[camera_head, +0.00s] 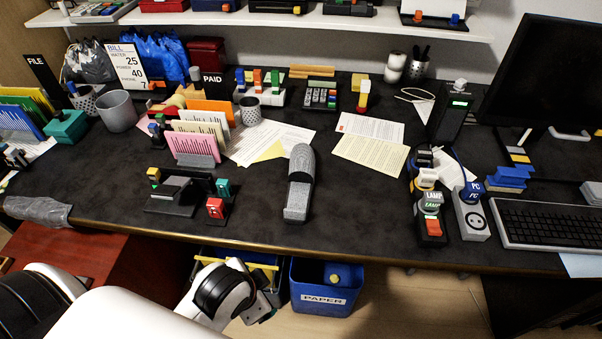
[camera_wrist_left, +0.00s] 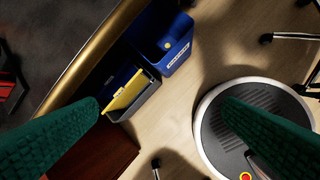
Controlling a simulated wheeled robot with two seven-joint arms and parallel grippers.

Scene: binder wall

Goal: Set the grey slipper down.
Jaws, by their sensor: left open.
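The grey slipper (camera_head: 299,182) lies on the dark desk (camera_head: 350,215), right of the letter rack and near the middle of the front half. Its rounded end points to the back and its other end toward the front edge. No gripper touches it. My left gripper (camera_wrist_left: 163,105) shows in the left wrist view as two green fingers wide apart, with nothing between them. It is over the floor in front of the desk edge. In the head view only my left wrist shows at the bottom; the fingers are hidden. My right gripper is not in view. The slipper is not in the wrist view.
A blue paper bin (camera_head: 325,287) and a bin with a yellow rim (camera_wrist_left: 128,92) stand below the desk front. Left of the slipper are a dark desk stand (camera_head: 175,190) and letter rack (camera_head: 196,146); right are switch blocks (camera_head: 430,215). Bare desktop lies between.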

